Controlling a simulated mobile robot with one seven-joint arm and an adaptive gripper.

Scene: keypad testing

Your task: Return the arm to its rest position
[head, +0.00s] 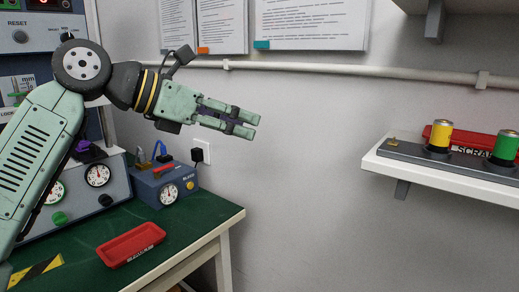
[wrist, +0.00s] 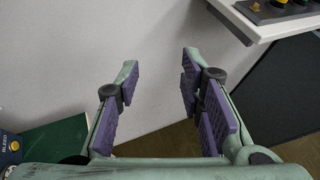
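My gripper (head: 252,126) is at the end of my pale green arm, raised above the green bench in the head view. The arm reaches from the left toward the middle, with the gripper in the air in front of the grey wall.
A green-topped bench (head: 190,232) holds a red tray (head: 131,244), a blue gauge box (head: 165,184) and a grey gauge panel (head: 98,200). A white shelf (head: 440,172) at right carries a yellow lamp (head: 438,135) and a green lamp (head: 505,147). Open space lies between bench and shelf.

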